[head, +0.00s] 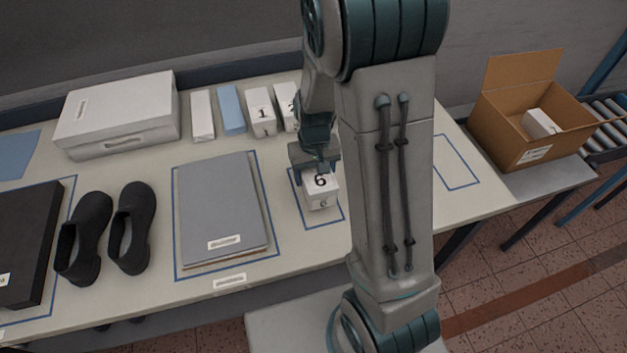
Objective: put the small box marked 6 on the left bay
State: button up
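The small white box marked 6 (321,197) is within or just above the left bay (335,220), a small blue-outlined rectangle on the table. Whether its base touches the table is hard to tell. My gripper (319,169) is right at the top rear of the box, pointing down. Its fingertips are small and partly hidden, so I cannot tell whether they grip the box. A second blue-outlined bay (456,162) to the right, partly behind my arm, looks empty in its visible part.
Small boxes marked 1 (262,114) and 2 (287,107) stand at the back. A grey folder (218,205) lies left of the box, with black shoes (131,228) further left. A white shoebox (118,114) is back left. An open carton (530,115) holding a white box stands right.

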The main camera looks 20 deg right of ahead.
jog(key=shift+f, duration=2)
jog(key=shift+f, duration=0.2)
jog(key=o, duration=1.1)
jog(key=shift+r, duration=0.1)
